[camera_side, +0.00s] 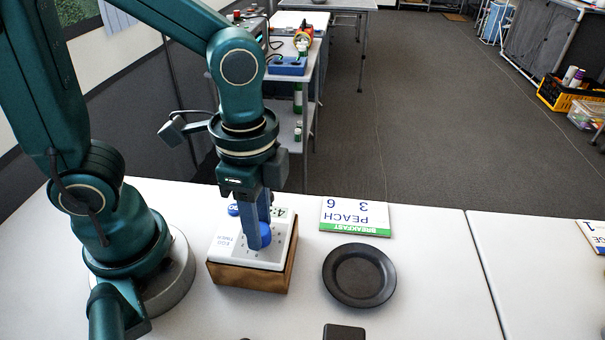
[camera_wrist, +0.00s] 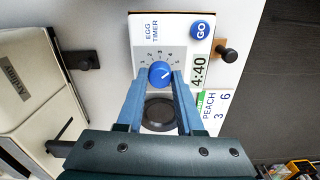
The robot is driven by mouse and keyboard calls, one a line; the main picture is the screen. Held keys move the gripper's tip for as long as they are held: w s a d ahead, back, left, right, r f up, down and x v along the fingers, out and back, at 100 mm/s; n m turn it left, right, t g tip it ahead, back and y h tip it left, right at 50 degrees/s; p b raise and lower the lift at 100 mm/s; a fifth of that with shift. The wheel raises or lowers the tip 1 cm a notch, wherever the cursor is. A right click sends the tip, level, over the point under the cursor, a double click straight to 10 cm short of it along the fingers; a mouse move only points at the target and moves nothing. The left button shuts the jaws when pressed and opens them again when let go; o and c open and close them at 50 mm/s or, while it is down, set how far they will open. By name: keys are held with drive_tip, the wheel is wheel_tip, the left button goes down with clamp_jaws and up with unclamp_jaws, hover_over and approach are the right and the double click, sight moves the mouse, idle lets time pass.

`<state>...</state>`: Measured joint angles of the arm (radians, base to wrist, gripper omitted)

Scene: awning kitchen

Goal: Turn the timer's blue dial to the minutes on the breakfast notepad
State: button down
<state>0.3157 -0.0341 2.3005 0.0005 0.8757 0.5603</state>
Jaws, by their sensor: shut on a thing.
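The egg timer (camera_side: 226,246) is a white-topped box with a wooden base, standing on the white table. My gripper (camera_side: 256,240) points down with its blue fingers shut on the blue dial (camera_side: 266,231). In the wrist view the dial (camera_wrist: 160,72) sits between the fingertips inside a ring of numbers. It bears a small white mark whose exact direction I cannot tell. A blue GO button (camera_wrist: 200,30) and a display reading 4:40 (camera_wrist: 199,71) are on the timer top. The breakfast notepad (camera_side: 355,216) lies beside the timer, with a green band, "PEACH" and the figures 3 and 6.
A round black plate (camera_side: 359,274) lies right of the timer, in front of the notepad. A dark object (camera_side: 344,332) is cut off at the bottom edge. Another card (camera_side: 594,234) lies at the far right. The table between it and the plate is clear.

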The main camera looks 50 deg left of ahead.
drive_tip(key=m, duration=0.3)
drive_tip(key=shift+m, duration=2.3)
drive_tip(key=c, duration=0.5)
unclamp_jaws()
drive_tip(key=shift+c, duration=0.2)
drive_tip(key=shift+r, duration=2.55)
